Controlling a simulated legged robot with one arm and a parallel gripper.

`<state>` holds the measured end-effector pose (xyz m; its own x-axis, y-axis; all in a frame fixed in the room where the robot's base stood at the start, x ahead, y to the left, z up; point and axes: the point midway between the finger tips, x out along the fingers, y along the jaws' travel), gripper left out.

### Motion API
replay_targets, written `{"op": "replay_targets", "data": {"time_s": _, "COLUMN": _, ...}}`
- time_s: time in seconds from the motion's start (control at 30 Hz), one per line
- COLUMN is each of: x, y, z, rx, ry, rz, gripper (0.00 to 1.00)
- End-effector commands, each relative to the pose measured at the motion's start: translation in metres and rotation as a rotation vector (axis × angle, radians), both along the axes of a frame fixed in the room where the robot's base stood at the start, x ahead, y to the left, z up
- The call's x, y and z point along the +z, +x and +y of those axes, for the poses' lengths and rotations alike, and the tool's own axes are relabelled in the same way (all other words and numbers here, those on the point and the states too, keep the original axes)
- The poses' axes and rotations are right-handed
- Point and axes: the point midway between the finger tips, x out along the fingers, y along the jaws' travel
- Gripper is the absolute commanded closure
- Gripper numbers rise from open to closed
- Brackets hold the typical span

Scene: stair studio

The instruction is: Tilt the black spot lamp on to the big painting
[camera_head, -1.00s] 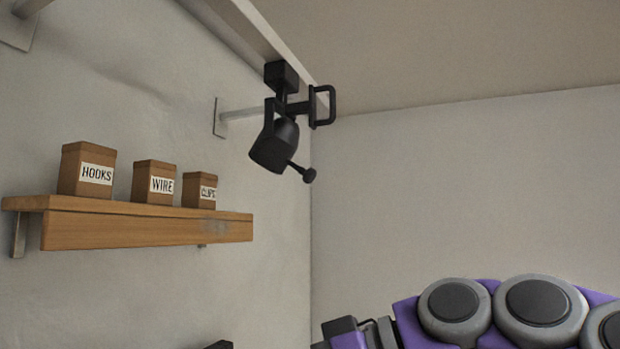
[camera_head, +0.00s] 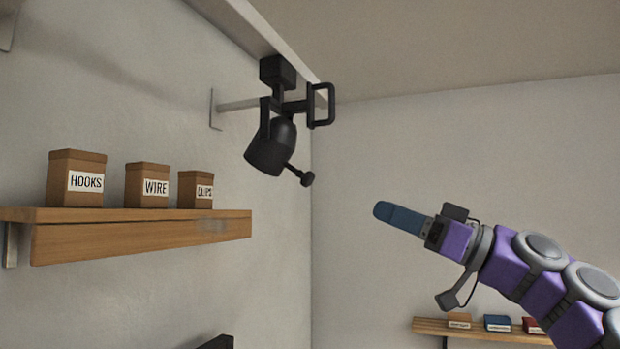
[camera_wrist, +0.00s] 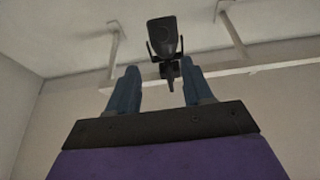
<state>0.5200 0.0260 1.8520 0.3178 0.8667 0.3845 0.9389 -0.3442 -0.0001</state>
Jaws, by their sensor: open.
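The black spot lamp (camera_head: 268,146) hangs from a pale rail high up at the left wall, its head tilted downward to the left. It has a loop handle (camera_head: 321,105) at its right and a rod with a round knob (camera_head: 307,179) low on the head. My gripper (camera_head: 385,211) is to the right of the lamp and lower, apart from it. In the wrist view the blue fingers of my gripper (camera_wrist: 157,90) are spread with nothing between them, and the lamp (camera_wrist: 165,38) shows above and beyond the gap. The big painting is not in view.
A wooden shelf (camera_head: 140,238) on the left wall holds boxes labelled hooks (camera_head: 76,178), wire (camera_head: 147,186) and clips (camera_head: 195,190). A lower shelf (camera_head: 480,331) with small boxes stands behind my arm. The air between gripper and lamp looks clear.

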Motion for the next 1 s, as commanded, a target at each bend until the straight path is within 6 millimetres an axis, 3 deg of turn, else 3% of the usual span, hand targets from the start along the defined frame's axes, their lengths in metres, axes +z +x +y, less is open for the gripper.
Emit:
{"op": "replay_targets", "data": {"time_s": 0.6, "x": 0.048, "y": 0.038, "z": 0.106, "rx": 0.003, "ry": -0.004, "rz": 0.003, "gripper": 0.5}}
{"op": "replay_targets", "data": {"time_s": 0.8, "x": 0.058, "y": 0.045, "z": 0.126, "rx": 0.004, "ry": -0.002, "rz": 0.001, "gripper": 0.5}}
{"op": "replay_targets", "data": {"time_s": 1.0, "x": 0.06, "y": 0.048, "z": 0.134, "rx": 0.003, "ry": -0.001, "rz": 0.001, "gripper": 0.5}}
